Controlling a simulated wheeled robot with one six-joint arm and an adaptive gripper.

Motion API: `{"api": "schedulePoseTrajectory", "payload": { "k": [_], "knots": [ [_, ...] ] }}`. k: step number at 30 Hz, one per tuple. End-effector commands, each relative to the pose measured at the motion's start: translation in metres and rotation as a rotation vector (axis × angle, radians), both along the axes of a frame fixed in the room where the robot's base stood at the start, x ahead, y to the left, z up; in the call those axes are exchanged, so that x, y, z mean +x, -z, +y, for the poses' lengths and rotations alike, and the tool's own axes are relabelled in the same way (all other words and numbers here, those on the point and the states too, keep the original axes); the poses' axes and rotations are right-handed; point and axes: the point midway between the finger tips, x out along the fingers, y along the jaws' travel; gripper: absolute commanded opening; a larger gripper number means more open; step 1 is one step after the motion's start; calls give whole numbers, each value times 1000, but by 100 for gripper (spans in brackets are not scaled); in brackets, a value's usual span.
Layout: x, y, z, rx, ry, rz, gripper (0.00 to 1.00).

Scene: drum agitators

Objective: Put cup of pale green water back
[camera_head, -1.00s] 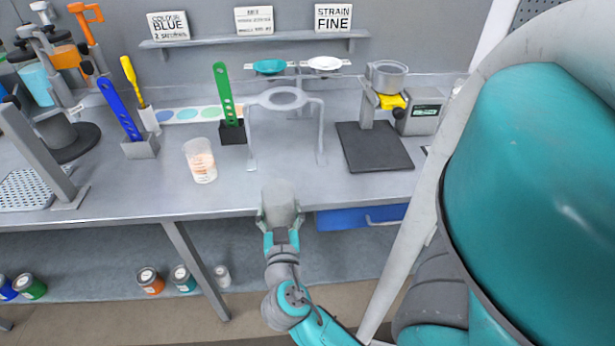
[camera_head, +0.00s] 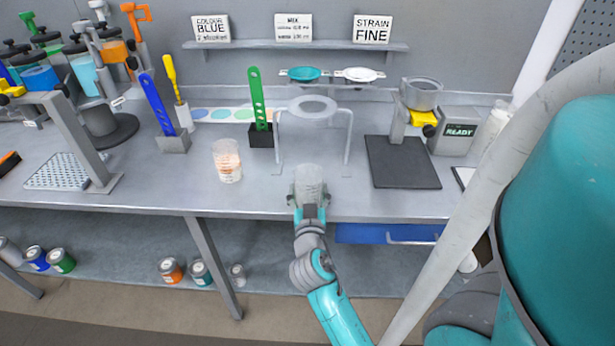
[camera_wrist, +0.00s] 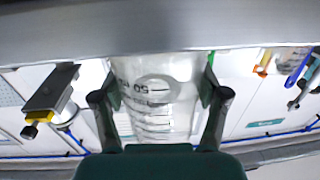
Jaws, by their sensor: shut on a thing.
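My gripper (camera_head: 308,200) is shut on a clear graduated cup (camera_head: 309,180) at the front edge of the bench, below the ring stand. In the wrist view the cup (camera_wrist: 158,95) stands between both fingers, with dark scale marks on its wall. Its contents look clear to greyish; I cannot make out a green tint. I cannot tell whether its base touches the bench. Another clear cup with orange marks (camera_head: 227,162) stands on the bench to the left, apart from my gripper.
A ring stand (camera_head: 348,140) stands just behind the held cup. A machine with a dark plate (camera_head: 403,165) is to the right. Green (camera_head: 255,95) and blue (camera_head: 155,105) spatulas stand in holders at left. The bench (camera_head: 200,190) is clear around the orange-marked cup.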

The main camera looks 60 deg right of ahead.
Motion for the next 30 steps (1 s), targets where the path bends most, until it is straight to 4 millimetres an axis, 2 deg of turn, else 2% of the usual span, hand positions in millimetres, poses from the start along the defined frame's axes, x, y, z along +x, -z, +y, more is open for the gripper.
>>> {"api": "schedulePoseTrajectory", "payload": {
  "k": [3,10,18,29,30],
  "knots": [
    [6,-1,-13,-1,2,0,37],
    [12,-1,-25,-1,1,0,37],
    [28,0,-55,0,1,0,37],
    [27,5,-54,1,0,0,37],
    [27,5,-54,1,0,0,78]
  ]
}}
